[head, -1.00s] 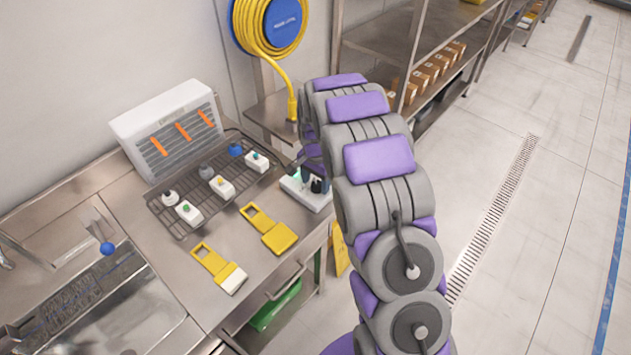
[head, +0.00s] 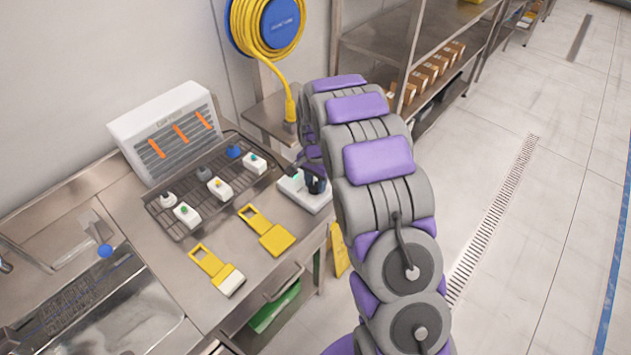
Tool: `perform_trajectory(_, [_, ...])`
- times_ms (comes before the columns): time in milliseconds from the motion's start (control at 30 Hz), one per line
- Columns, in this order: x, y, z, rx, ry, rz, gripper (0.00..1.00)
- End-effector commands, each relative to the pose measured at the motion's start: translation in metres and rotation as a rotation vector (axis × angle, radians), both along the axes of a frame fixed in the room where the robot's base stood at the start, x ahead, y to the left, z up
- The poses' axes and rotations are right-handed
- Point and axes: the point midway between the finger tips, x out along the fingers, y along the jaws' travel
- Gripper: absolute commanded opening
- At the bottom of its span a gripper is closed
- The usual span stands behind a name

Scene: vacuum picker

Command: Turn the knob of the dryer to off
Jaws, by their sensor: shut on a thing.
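The dryer looks to be the white box (head: 160,128) with a dark slatted front and orange strips, standing against the wall at the back of the steel counter. A small white unit (head: 303,192) with a green mark lies at the counter's right end and may carry the knob; no knob shows clearly. My gripper (head: 314,182) is at this white unit, shut on a small dark part at its top. My arm hides much of the gripper, and what exactly lies between the fingers is hard to see.
A wire rack (head: 188,222) holds several small white and blue-topped parts. Two yellow tools, one with a brush-like end (head: 217,269) and one flat (head: 266,230), lie on the counter. A sink (head: 130,310) is at left. A yellow hose reel (head: 265,30) hangs on the wall.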

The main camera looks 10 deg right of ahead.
Motion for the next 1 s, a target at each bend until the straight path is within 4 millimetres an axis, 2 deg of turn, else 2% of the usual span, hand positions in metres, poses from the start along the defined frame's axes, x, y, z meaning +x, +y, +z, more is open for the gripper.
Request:
perform_trajectory(367, [-0.0004, 0.0022, 0.0017, 0.002, 0.003, 0.17, 0.09])
perform_trajectory(1000, [0.0006, 0.0036, 0.0024, 0.001, -0.001, 0.767, 0.09])
